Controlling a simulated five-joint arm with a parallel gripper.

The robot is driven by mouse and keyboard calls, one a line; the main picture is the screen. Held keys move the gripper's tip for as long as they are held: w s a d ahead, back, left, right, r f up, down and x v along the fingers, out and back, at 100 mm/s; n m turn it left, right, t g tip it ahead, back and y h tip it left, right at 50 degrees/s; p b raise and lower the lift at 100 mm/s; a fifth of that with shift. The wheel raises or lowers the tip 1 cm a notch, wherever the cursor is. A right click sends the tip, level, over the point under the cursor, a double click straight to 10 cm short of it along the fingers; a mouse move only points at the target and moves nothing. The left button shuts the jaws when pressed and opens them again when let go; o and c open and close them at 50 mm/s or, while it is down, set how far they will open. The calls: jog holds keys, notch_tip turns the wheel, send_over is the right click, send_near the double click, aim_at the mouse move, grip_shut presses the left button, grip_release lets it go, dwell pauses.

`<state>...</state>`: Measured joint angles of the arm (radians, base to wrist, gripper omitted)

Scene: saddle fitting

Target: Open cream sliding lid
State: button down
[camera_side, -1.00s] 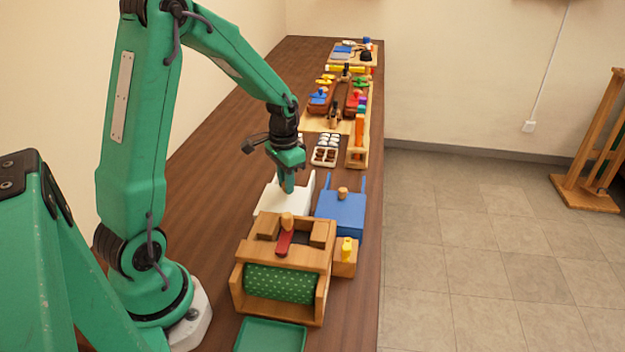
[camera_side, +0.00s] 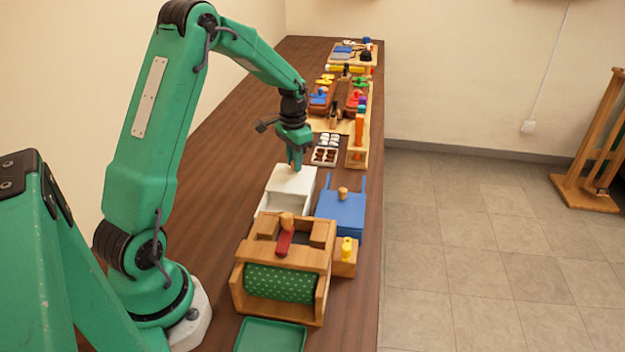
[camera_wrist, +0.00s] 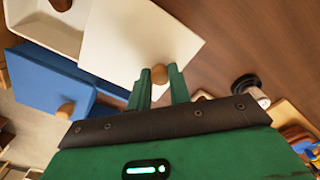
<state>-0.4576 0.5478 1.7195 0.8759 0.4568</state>
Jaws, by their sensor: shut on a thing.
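The cream sliding lid (camera_side: 291,179) lies over the far part of an open cream box (camera_side: 284,207). In the wrist view the lid (camera_wrist: 128,37) is a flat cream panel with a round wooden knob (camera_wrist: 160,74) near its edge, and part of the box's inside (camera_wrist: 45,25) is uncovered. My gripper (camera_side: 295,165) is at the lid's far end, shut on the knob. In the wrist view its two green fingers (camera_wrist: 161,76) stand on either side of the knob.
A blue box with a wooden knob (camera_side: 341,210) stands right of the cream box. A wooden frame with a green dotted roll (camera_side: 280,283) is in front, beside a green tray (camera_side: 270,336). A small tray (camera_side: 325,156) lies behind. The table to the left is bare.

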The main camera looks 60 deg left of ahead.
jog(key=shift+w+a+r, duration=0.1)
jog(key=shift+w+a, duration=0.05)
jog(key=shift+w, duration=0.1)
jog(key=c, duration=1.3)
grip_release()
jog(key=shift+s, duration=0.1)
jog(key=shift+r, duration=3.9)
